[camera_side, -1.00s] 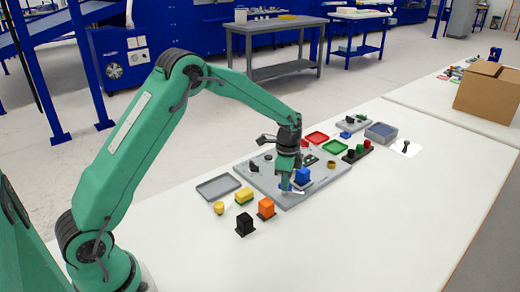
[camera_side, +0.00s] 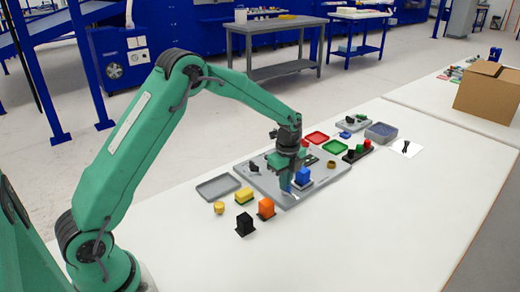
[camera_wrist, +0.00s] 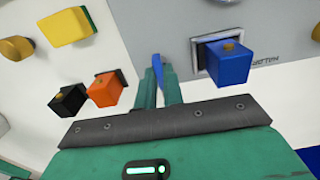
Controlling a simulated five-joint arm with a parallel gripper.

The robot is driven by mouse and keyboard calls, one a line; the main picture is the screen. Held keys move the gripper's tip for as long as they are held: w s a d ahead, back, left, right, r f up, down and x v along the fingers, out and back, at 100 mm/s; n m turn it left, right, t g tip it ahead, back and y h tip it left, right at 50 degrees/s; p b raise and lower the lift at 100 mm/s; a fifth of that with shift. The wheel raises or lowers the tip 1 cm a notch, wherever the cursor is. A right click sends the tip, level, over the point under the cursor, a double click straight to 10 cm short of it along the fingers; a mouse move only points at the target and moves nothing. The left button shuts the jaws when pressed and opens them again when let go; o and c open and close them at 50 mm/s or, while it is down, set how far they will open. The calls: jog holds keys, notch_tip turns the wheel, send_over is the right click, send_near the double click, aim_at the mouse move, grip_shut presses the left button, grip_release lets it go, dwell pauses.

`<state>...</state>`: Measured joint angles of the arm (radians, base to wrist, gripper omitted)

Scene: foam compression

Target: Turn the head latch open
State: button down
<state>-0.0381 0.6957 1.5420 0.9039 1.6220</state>
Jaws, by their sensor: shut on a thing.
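My gripper (camera_side: 288,190) points down at the near edge of the grey base plate (camera_side: 252,184). In the wrist view its two green fingers (camera_wrist: 160,78) are shut on a narrow blue piece (camera_wrist: 157,66), which looks like the head latch's handle. The fingers hide most of it, so I cannot tell its full shape or angle. A blue block (camera_side: 303,174) stands on a grey square mount just right of the fingers; it also shows in the wrist view (camera_wrist: 229,63), apart from them.
An orange block (camera_side: 266,207), a black block (camera_side: 244,224), a yellow block (camera_side: 244,195) and a yellow round piece (camera_side: 219,207) stand near the plate. An empty grey tray (camera_side: 217,187) lies left. The front table is clear.

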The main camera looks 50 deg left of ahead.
jog(key=c, duration=1.5)
grip_release()
jog(key=shift+r, duration=0.15)
notch_tip(320, 180, up, 7)
jog(key=shift+r, duration=0.3)
